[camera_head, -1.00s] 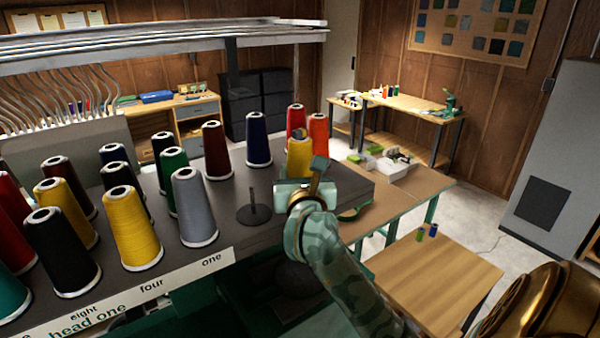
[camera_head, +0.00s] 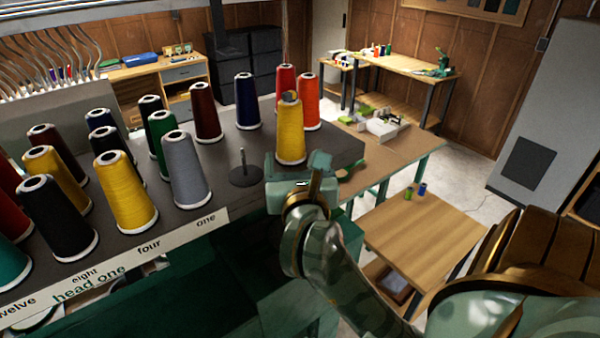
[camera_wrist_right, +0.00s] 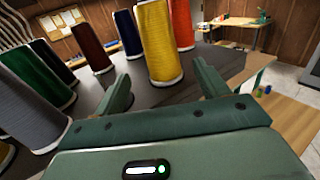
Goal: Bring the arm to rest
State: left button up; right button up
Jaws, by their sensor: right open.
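My right gripper (camera_head: 303,184) is at the front right of the dark thread rack (camera_head: 225,178). In the right wrist view its two fingers (camera_wrist_right: 163,88) are wide apart with nothing between them. A yellow thread cone (camera_head: 291,132) stands upright on the rack just beyond the gripper. In the wrist view this yellow cone (camera_wrist_right: 160,42) shows past the fingertips, apart from them. My right arm comes in from the lower right. My left gripper is not in view.
A grey cone (camera_head: 187,172) and an empty spindle (camera_head: 244,170) stand left of the gripper. Several other cones fill the rack. A brown table (camera_head: 408,160) and a low wooden table (camera_head: 430,235) with two small spools lie to the right. Open floor shows beyond.

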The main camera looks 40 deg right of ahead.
pick_arm(q)
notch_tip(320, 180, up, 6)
jog(key=p, duration=0.3)
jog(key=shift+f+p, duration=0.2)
jog(key=shift+p, duration=0.2)
pick_arm(e)
jog(key=v, duration=0.6)
jog(key=shift+r, duration=0.15)
